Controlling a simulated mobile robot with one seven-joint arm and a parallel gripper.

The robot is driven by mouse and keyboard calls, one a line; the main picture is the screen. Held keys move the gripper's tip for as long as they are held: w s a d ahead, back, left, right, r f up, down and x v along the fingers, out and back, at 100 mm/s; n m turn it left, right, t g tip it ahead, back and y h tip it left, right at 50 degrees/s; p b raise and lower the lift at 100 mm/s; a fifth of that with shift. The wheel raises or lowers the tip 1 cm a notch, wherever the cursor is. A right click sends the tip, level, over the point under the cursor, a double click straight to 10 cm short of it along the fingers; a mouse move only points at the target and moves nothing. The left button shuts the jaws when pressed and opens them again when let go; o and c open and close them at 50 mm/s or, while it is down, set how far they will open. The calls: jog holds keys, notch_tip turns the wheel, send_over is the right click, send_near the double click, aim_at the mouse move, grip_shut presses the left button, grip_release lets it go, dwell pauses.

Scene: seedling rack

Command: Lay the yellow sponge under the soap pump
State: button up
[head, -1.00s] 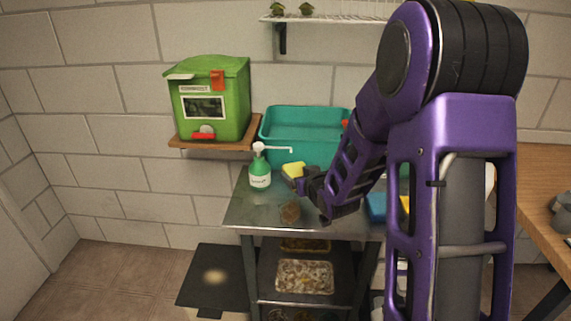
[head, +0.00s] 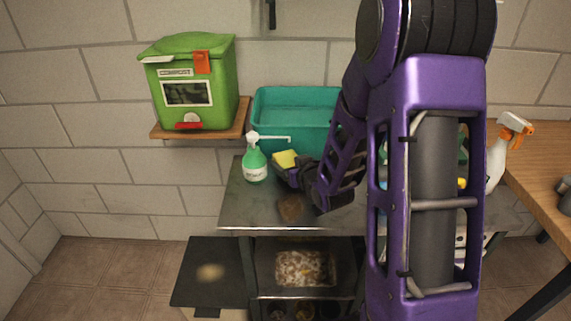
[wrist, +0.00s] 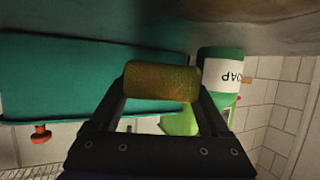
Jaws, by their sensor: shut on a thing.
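My gripper (wrist: 160,100) is shut on the yellow sponge (wrist: 160,81), which spans the gap between its fingers in the wrist view and looks shaded brown-green there. In the head view the sponge's yellow top (head: 285,158) shows at the tip of my gripper (head: 286,174). The soap pump (head: 254,164) is a green bottle with a white label and a white spout pointing right. It stands upright just left of the sponge. In the picture the sponge lies below the spout's tip. The soap pump's label also shows in the wrist view (wrist: 222,72). The sponge's height above the bench is hard to tell.
A teal tub (head: 290,107) stands behind the sponge. A green compost bin (head: 187,85) sits on a wall shelf at left. A spray bottle (head: 497,155) stands at right, partly behind my arm.

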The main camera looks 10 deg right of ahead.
jog(key=shift+f+b, duration=0.4)
jog(key=shift+f+b, duration=0.3)
jog(key=shift+b, duration=0.05)
jog(key=o, duration=1.1)
jog(key=shift+o, duration=0.2)
jog(key=shift+r, duration=0.15)
